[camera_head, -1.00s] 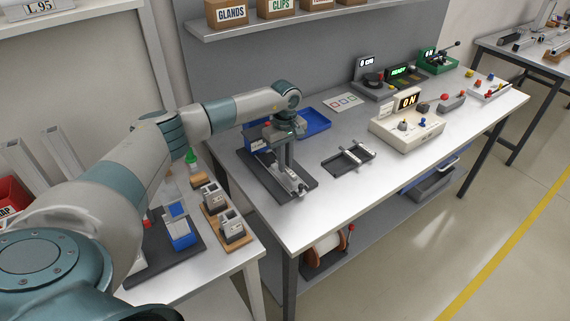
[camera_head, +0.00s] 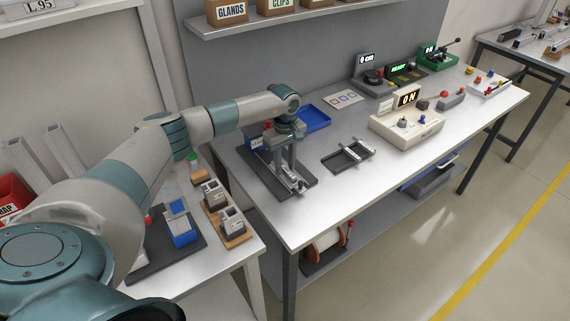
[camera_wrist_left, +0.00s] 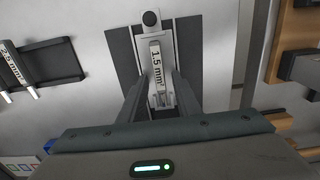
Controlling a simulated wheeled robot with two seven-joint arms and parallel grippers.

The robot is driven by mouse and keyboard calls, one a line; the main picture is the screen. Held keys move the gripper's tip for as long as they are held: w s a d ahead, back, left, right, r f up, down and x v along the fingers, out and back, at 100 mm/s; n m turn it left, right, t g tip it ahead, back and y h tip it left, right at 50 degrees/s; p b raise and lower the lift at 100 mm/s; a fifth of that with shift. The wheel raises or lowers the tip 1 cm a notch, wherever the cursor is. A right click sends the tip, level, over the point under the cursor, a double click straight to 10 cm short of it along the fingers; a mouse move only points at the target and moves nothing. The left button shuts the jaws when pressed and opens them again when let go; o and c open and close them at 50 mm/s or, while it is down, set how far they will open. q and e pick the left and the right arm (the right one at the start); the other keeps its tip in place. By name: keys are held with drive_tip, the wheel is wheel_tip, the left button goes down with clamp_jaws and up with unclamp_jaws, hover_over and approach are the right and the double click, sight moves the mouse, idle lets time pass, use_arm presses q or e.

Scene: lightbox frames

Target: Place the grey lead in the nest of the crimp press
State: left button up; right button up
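My left gripper (camera_head: 286,168) points down over a dark base plate (camera_head: 258,173) on the long table. Its two fingers stand apart with a gap between them. In the left wrist view the fingers (camera_wrist_left: 160,98) straddle a pale metal fixture marked "1.5 mm" (camera_wrist_left: 156,62), which has a black knob at its far end. I cannot tell whether this fixture is the crimp press. The grey lead cannot be made out, and the space between the fingertips is partly hidden. My right gripper is out of view.
A black tray (camera_head: 334,163) with pale bars lies to the right of the plate. A blue tray (camera_head: 314,118) is behind. A white control box (camera_head: 409,130) reads "ON". Wooden-based blocks (camera_head: 233,235) and a blue device stand on the side table. The long table's front is clear.

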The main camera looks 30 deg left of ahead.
sight(285, 168)
use_arm(q)
drive_tip(key=shift+r, duration=0.2)
drive_tip(key=shift+r, duration=0.35)
wheel_tip(285, 168, up, 11)
drive_tip(key=b, duration=0.3)
drive_tip(key=shift+b, duration=0.4)
idle(0.7)
